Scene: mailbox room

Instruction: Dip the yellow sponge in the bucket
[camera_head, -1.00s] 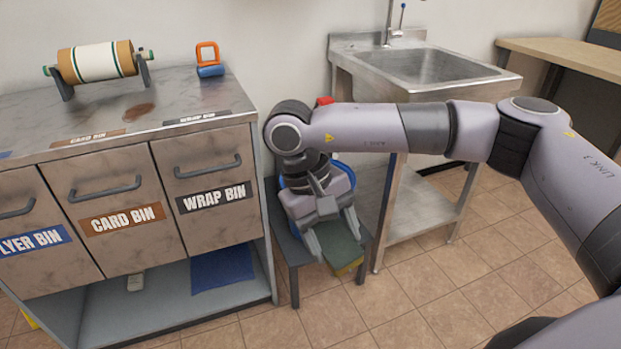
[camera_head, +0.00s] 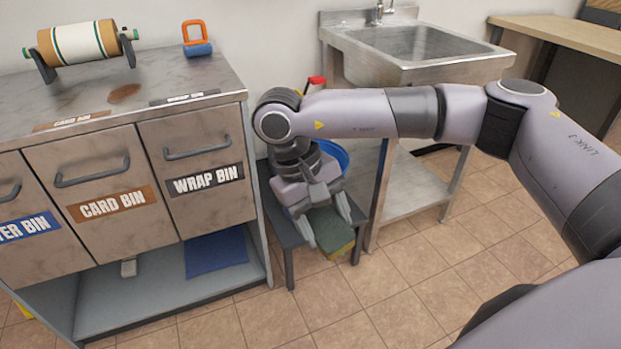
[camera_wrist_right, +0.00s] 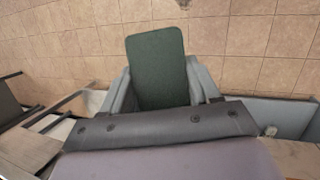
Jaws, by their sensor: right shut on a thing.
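The sponge (camera_head: 331,231) has a dark green face and a yellow lower edge in the head view. My right gripper (camera_head: 326,228) is shut on it and holds it at the front of a small grey stand, tilted downward. In the right wrist view the sponge's green face (camera_wrist_right: 157,66) sits between the two fingers of my gripper (camera_wrist_right: 158,88). The blue bucket (camera_head: 334,152) stands on the stand behind my right wrist; only part of its rim and side shows. My left gripper is not in view.
The small grey stand (camera_head: 283,232) is between the bin cabinet (camera_head: 110,190) and the steel sink (camera_head: 420,50). A red thing (camera_head: 317,81) shows behind my forearm. A blue cloth (camera_head: 215,253) lies on the cabinet's lower shelf. Tiled floor in front is clear.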

